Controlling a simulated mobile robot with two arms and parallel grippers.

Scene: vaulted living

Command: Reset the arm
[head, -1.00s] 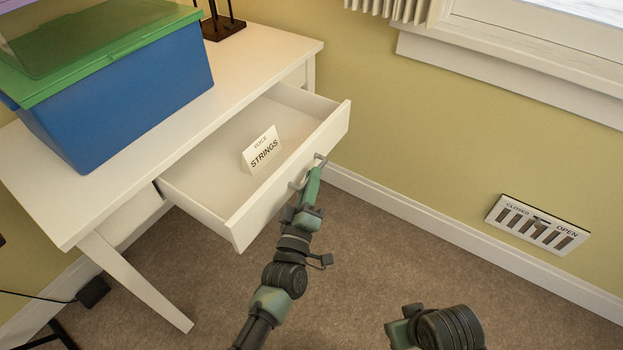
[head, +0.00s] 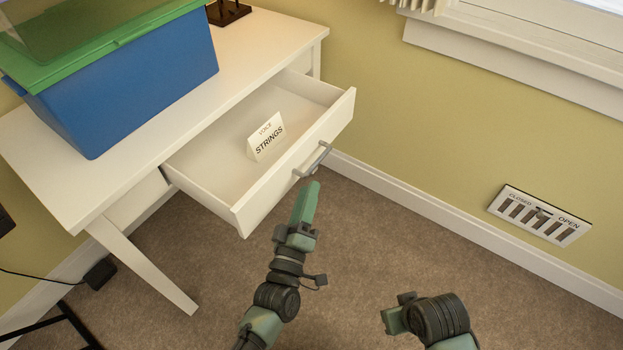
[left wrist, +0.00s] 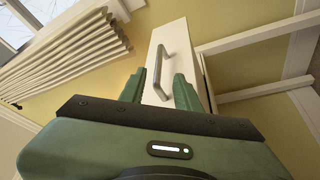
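My left gripper (head: 308,190) is just in front of the open drawer (head: 250,205) of a white desk, a short way off its grey bar handle (head: 324,152).
The drawer holds a folded card reading "VOICE STRINGS" (head: 266,138). A blue bin (head: 130,95) with a green lid stands on the desk (head: 255,60). The carpet before the drawer is clear.

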